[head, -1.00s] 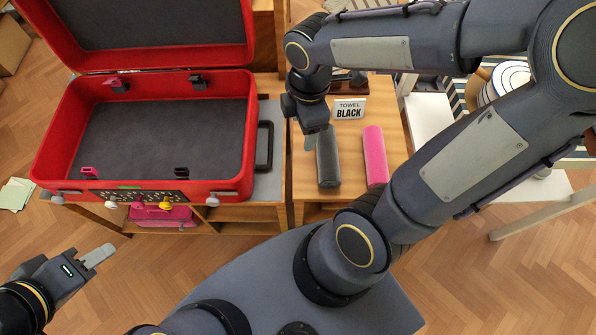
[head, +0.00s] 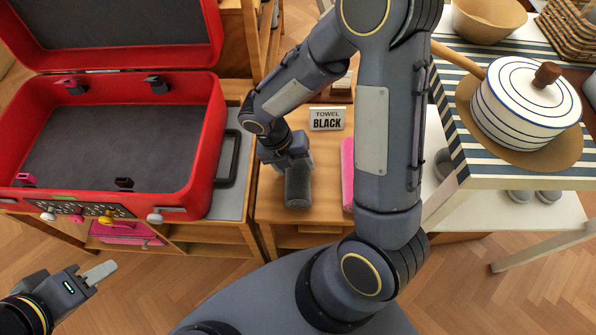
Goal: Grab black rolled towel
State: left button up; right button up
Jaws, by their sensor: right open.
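The black rolled towel (head: 298,187) lies on the wooden table, its front end toward me. Its far end is hidden by my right gripper (head: 291,163). That gripper is open and sits right at the towel's far end, pointing down. I cannot tell whether its fingers touch the towel. A sign reading "TOWEL BLACK" (head: 327,119) stands behind the towel. My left gripper (head: 101,272) is at the lower left, away from the table and empty; its fingers show edge-on.
A pink rolled towel (head: 347,172) lies to the right, partly hidden by my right arm. An open red suitcase (head: 205,160) with a black handle stands to the left. A striped table (head: 447,110) with a white lidded pot (head: 520,98) is at the right.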

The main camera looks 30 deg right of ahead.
jog(key=shift+s+d+f, duration=0.1)
jog(key=shift+d+f, duration=0.15)
jog(key=shift+f, duration=0.45)
jog(key=c, duration=0.7)
jog(key=shift+c, duration=0.2)
jog(key=shift+r, duration=0.15)
